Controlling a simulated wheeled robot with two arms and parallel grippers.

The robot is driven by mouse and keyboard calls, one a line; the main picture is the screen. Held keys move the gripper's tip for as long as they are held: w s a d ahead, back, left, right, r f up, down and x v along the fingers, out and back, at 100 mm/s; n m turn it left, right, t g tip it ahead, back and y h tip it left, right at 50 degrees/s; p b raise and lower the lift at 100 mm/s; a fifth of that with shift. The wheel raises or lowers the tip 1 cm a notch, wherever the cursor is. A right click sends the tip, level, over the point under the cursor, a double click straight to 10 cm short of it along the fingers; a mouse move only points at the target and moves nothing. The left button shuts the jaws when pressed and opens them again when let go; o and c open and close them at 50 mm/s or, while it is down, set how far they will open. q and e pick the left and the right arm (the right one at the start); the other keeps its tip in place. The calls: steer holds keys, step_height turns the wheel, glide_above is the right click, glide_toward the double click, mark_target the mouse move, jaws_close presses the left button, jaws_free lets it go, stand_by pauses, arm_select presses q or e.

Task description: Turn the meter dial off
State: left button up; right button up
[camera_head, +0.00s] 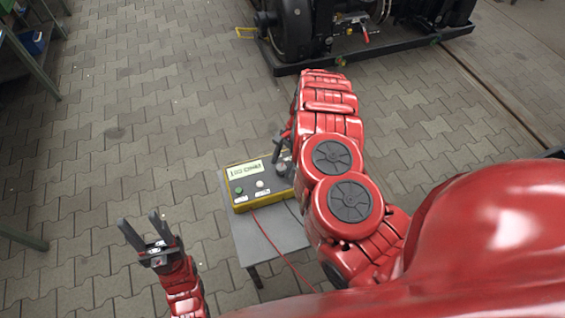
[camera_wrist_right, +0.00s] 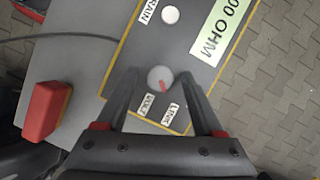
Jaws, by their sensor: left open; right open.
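The meter is a yellow-edged box with a dark top (camera_head: 256,198), on a small grey table. Its round grey dial (camera_head: 281,168) is at the right end of the top. In the right wrist view the dial (camera_wrist_right: 157,75) has a red pointer at its lower edge, facing two small white labels. My right gripper (camera_wrist_right: 160,76) is open, its fingers on either side of the dial; I cannot tell whether they touch it. In the head view my right arm covers part of that end. My left gripper (camera_head: 138,218) is open and empty, left of the table.
The box also has a pale display (camera_head: 250,170), a green button (camera_head: 239,190) and a white button (camera_head: 260,184). A red cable (camera_head: 280,246) runs over the grey table (camera_head: 262,236). Dark machinery (camera_head: 300,30) stands at the back.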

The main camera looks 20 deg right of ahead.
jaws_close()
steer(key=shift+n, duration=0.3)
steer(key=shift+w+f+n+g+h+b, duration=0.1)
steer(key=shift+w+n+g+h+b, duration=0.15)
steer(key=shift+n+b, duration=0.6)
steer(key=shift+n+g+h+b, duration=0.35)
steer(key=shift+n+g+b, duration=0.1)
steer(key=shift+n, duration=0.8)
steer(key=shift+a+n+g+h+b, duration=0.15)
steer(key=shift+n+g+h+b, duration=0.4)
steer(key=shift+n, duration=1.45)
steer(key=shift+s, duration=0.1)
jaws_free()
